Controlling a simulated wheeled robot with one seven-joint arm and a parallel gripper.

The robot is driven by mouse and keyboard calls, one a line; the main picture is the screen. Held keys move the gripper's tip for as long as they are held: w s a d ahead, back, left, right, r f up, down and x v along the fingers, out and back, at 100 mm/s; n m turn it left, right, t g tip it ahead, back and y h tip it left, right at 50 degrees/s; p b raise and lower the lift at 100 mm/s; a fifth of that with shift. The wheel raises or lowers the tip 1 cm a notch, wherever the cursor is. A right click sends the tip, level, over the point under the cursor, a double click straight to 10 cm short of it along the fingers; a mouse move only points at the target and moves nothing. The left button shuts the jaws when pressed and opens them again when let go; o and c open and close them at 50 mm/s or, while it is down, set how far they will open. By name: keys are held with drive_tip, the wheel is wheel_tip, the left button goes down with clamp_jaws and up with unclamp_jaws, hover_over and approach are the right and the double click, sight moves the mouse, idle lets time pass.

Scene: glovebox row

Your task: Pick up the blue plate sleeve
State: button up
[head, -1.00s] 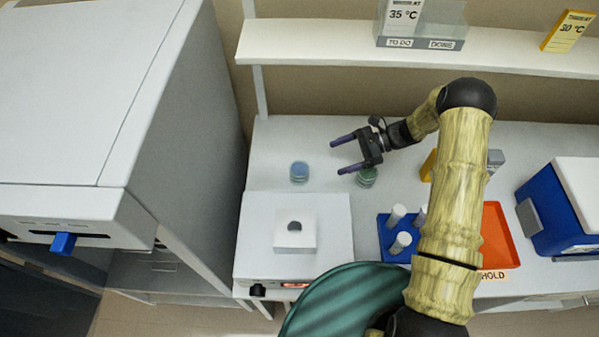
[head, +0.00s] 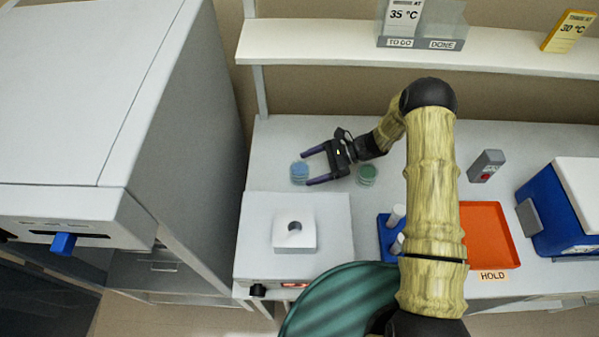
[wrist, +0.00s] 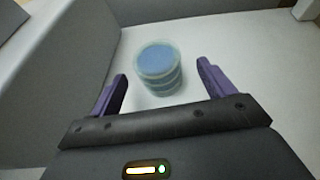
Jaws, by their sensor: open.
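The blue plate sleeve (head: 299,172) is a short round stack with a blue top, upright on the white bench at the left. In the wrist view the sleeve (wrist: 159,68) lies ahead of my gripper, centred slightly left between the fingers. My gripper (head: 304,168) is open, with two purple fingers pointing left toward the sleeve. In the wrist view my gripper (wrist: 161,82) shows nothing held; the fingertips are near the sleeve's front. Whether a finger touches it I cannot tell.
A green plate sleeve (head: 367,174) stands just right of my gripper. A white device (head: 330,215) with a square block is in front. A blue rack (head: 385,245), an orange tray (head: 492,215) and a blue box (head: 552,235) stand to the right. A shelf (head: 330,45) runs above.

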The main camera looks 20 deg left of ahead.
sight(298, 173)
drive_tip(key=x, duration=0.5)
drive_tip(key=shift+s+d+f, duration=0.1)
drive_tip(key=shift+d+f, duration=0.05)
drive_tip(key=shift+f, duration=0.05)
drive_tip(key=c, duration=1.1)
wheel_tip(298, 173, up, 10)
drive_tip(key=p, duration=0.5)
drive_tip(key=shift+p, duration=0.3)
drive_tip(key=shift+c, duration=0.2)
